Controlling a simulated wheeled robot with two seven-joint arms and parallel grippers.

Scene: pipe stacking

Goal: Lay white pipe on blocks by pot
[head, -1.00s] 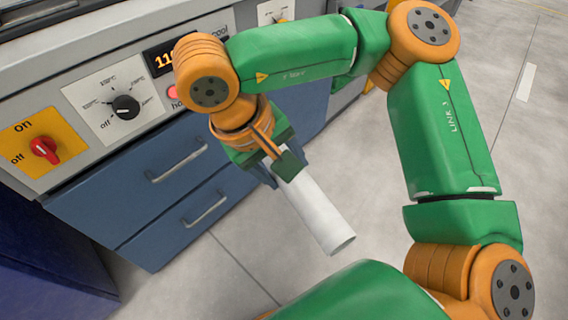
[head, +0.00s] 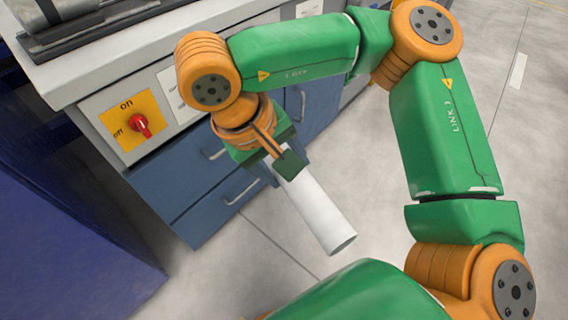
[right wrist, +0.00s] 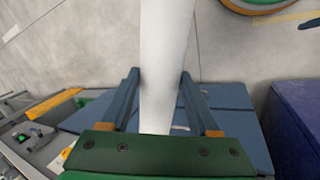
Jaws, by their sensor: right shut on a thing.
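The white pipe (head: 318,214) is held in my right gripper (head: 276,172), which is shut on it near the pipe's upper end. The pipe slants down to the right in the head view, its open end toward me, with the floor behind it. In the right wrist view the pipe (right wrist: 163,70) runs between the two blue fingers of the gripper (right wrist: 160,95). My left gripper is not in view. I see no pot or blocks that I can make out.
A blue-drawered cabinet (head: 180,172) with a grey top (head: 105,72) and a red on/off knob (head: 139,124) stands at the left. Dark metal cylindrical parts (head: 62,22) lie on its top. A dark blue cabinet (head: 75,235) is at the lower left. The grey floor at the centre is clear.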

